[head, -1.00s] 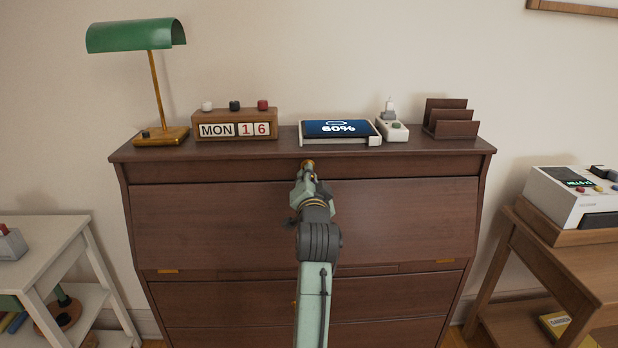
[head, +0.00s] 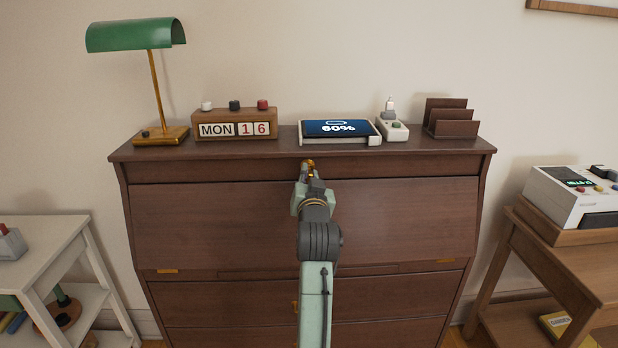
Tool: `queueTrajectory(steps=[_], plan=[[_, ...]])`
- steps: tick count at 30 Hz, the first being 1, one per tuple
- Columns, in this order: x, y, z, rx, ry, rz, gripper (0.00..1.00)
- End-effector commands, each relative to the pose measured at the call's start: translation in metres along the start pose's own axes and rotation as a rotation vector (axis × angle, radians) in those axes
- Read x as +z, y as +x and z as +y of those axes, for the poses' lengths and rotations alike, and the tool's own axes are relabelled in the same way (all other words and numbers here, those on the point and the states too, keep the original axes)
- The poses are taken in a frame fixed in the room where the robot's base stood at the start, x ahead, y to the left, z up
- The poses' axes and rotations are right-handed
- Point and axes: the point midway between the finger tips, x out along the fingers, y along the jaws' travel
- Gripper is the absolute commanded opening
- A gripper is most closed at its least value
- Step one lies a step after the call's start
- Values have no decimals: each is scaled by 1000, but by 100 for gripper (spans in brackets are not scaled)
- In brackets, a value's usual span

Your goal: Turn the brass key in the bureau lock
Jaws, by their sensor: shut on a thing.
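The dark brown bureau (head: 400,225) stands against the wall with its slanted front closed. My gripper (head: 309,169) is at the upper middle of the bureau front, just below the top board. It is shut on the brass key (head: 308,162), of which only a small gold part shows at the fingertips. The lock plate and most of the key are hidden behind my gripper and arm, so I cannot tell the key's exact angle.
On the bureau top stand a green lamp (head: 137,38), a calendar block (head: 234,124), a tablet on a stand (head: 340,129), a small switch box (head: 393,130) and a letter rack (head: 451,122). A white side table (head: 50,236) is left, a wooden table (head: 560,270) right.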

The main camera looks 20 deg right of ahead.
Motion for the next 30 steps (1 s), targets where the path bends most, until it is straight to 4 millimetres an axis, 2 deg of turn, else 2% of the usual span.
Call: queueTrajectory(steps=[1, 5, 12, 22, 25, 26, 30], plan=[[6, 2, 5, 10, 2, -15, 0], [6, 2, 5, 10, -4, -14, 0], [7, 2, 6, 10, -227, -15, 0], [6, 2, 6, 10, -270, -16, 0], [6, 2, 8, 11, -363, -16, 0], [6, 2, 7, 10, -368, -16, 14], [4, 1, 6, 8, -362, -12, 23]])
